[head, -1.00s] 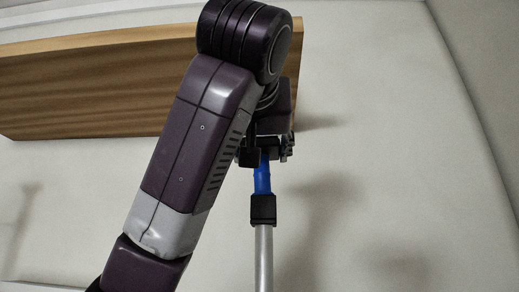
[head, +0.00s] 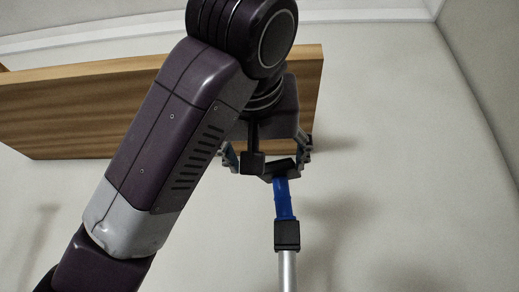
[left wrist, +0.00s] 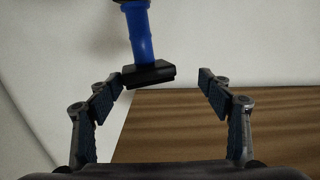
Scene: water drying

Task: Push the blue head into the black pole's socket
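The blue head (head: 284,197) stands upright in the head view, with a black piece on its top end. Its lower end meets the black socket (head: 287,235) atop a silver-grey pole (head: 288,272); how deep it sits cannot be told. My left gripper (head: 267,160) is open, just above the blue head. In the left wrist view, the fingers (left wrist: 160,80) are spread wide, and the blue head (left wrist: 138,35) shows beyond them. Its black end lies near the fingertips, closer to the left-hand finger, with nothing gripped. My right gripper is not in view.
A wooden board or shelf (head: 90,108) spans the upper left behind my left arm, and wood grain (left wrist: 280,115) also fills the lower right of the wrist view. A pale wall (head: 420,150) lies behind. The space right of the pole looks clear.

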